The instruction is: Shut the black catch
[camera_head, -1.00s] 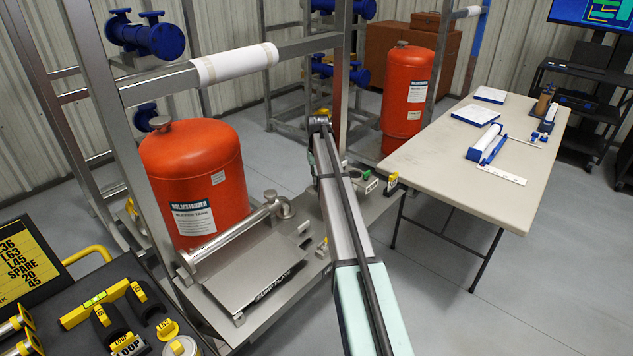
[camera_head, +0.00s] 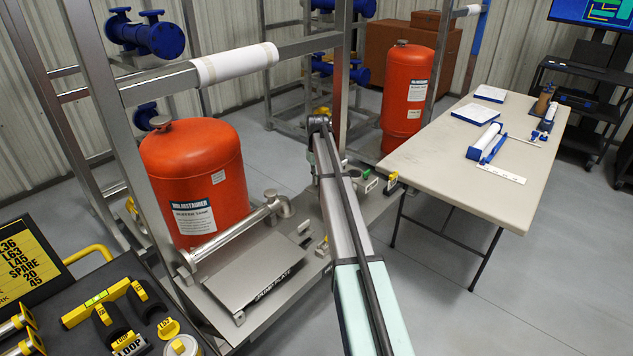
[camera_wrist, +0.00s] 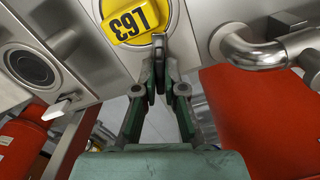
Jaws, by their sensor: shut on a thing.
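My gripper (camera_wrist: 160,62) shows in the wrist view, its two green-and-grey fingers closed together on a narrow dark piece (camera_wrist: 160,72). This piece may be the black catch, but the fingers hide most of it and I cannot tell its position.
A bent steel pipe (camera_wrist: 248,52) and a red tank (camera_wrist: 262,120) are close on the right in the wrist view. A round dark port (camera_wrist: 30,67) and a white lever (camera_wrist: 62,105) are left. The table (camera_head: 462,165) stands right of my arm in the head view.

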